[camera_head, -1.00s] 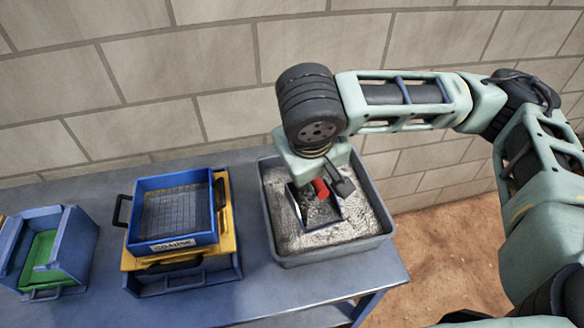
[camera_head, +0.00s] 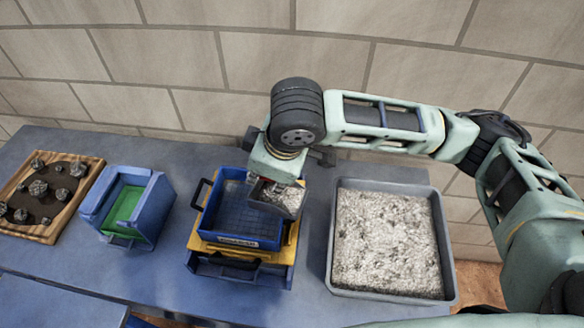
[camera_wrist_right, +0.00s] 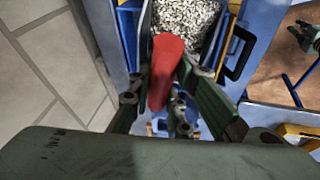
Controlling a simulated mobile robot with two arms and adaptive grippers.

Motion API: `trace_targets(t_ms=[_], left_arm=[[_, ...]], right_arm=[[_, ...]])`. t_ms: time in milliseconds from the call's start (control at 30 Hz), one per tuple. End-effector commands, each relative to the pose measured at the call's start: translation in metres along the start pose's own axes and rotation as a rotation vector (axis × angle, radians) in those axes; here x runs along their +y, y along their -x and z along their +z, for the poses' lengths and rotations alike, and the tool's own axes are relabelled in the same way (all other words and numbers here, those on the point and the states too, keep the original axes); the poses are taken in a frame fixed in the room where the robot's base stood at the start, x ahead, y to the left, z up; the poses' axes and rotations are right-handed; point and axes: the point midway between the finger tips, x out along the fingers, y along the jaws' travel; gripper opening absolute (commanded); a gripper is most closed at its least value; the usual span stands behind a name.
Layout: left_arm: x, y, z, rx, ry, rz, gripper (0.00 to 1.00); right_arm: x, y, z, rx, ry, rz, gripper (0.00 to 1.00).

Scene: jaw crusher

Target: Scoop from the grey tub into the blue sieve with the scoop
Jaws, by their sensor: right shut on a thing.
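The grey tub (camera_head: 392,293) stands on the right of the table, full of pale grey crushed material. The blue sieve (camera_head: 228,222) sits left of it on a yellow-framed stack; its visible mesh looks bare. My right gripper (camera_head: 293,181) is shut on the red handle (camera_wrist_right: 167,65) of the scoop (camera_head: 268,204). The scoop holds grey gravel, which also shows in the right wrist view, and hangs over the right part of the sieve. It looks roughly level. Part of the sieve's back right is hidden behind gripper and scoop. My left gripper is not in view.
A blue box with a green inside (camera_head: 124,205) stands left of the sieve. A wooden tray (camera_head: 88,186) with several dark rocks lies at the far left. A brick wall runs close behind the table. Bare table lies between the sieve stack and tub.

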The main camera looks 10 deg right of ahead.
Motion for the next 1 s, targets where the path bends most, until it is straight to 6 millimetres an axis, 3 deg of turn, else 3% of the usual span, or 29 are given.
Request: trace_targets(t_ms=[600, 1000], left_arm=[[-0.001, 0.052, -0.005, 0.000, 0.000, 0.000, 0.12], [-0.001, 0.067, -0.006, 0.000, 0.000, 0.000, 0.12]], right_arm=[[-0.031, -0.018, -0.086, 0.163, 0.666, -0.215, 0.00], [-0.049, -0.031, -0.110, 0.221, 0.922, -0.292, 0.00]])
